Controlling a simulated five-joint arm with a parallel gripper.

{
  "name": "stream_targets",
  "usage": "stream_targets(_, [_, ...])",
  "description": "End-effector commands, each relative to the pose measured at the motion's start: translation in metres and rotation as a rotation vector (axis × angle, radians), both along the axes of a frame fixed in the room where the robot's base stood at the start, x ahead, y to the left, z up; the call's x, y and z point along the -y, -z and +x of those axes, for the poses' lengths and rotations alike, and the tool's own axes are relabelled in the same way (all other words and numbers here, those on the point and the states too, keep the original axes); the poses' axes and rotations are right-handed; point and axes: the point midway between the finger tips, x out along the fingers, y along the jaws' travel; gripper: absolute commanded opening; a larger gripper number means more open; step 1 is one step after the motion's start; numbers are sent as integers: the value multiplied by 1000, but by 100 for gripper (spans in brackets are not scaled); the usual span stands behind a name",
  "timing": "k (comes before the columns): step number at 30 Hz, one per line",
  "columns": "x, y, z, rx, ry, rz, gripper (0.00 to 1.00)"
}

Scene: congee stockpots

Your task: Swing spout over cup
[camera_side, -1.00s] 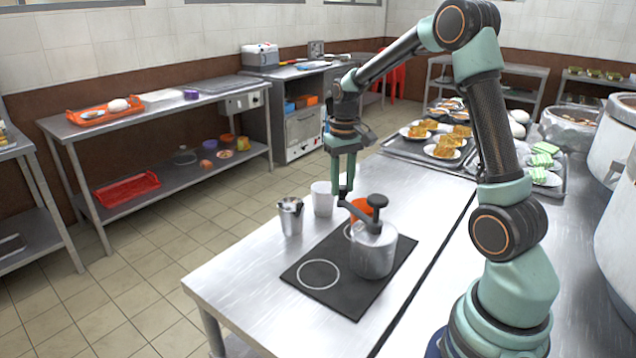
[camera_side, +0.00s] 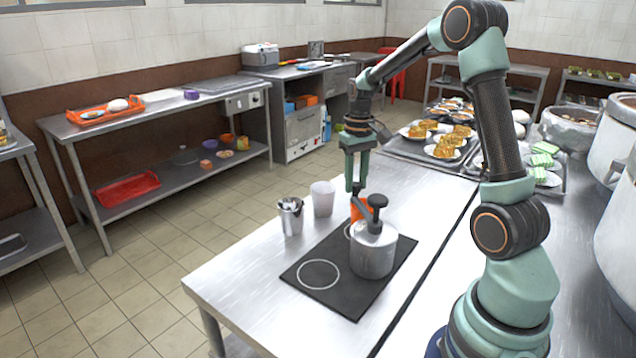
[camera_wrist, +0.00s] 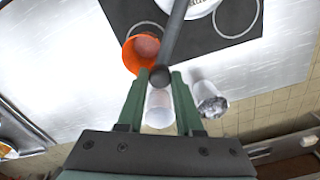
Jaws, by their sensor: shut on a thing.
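A grey metal pot (camera_side: 373,252) with a dark knob on top stands on a black mat (camera_side: 322,298). Its dark spout (camera_wrist: 176,40) reaches out from the pot, and its outer end is between my fingers. My gripper (camera_side: 355,190) is shut on the spout; it shows in the wrist view too (camera_wrist: 160,78). An orange cup (camera_wrist: 130,55) stands upright below; in the wrist view the spout runs along its right side, overlapping the rim's edge. In the side view the cup (camera_side: 358,207) is partly hidden behind the spout and my gripper.
A white cup (camera_side: 322,199) and a metal cup (camera_side: 290,217) stand left of the orange cup, near the table's edge. The mat has a bare white ring (camera_side: 318,274) at front. Trays with plates of food (camera_side: 436,146) lie farther back.

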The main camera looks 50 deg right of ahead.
Motion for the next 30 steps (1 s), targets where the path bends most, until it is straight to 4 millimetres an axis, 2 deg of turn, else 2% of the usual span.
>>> stream_targets(19, [18,0,-17,-1,1,0,19])
stream_targets(30, [19,0,-18,0,0,0,19])
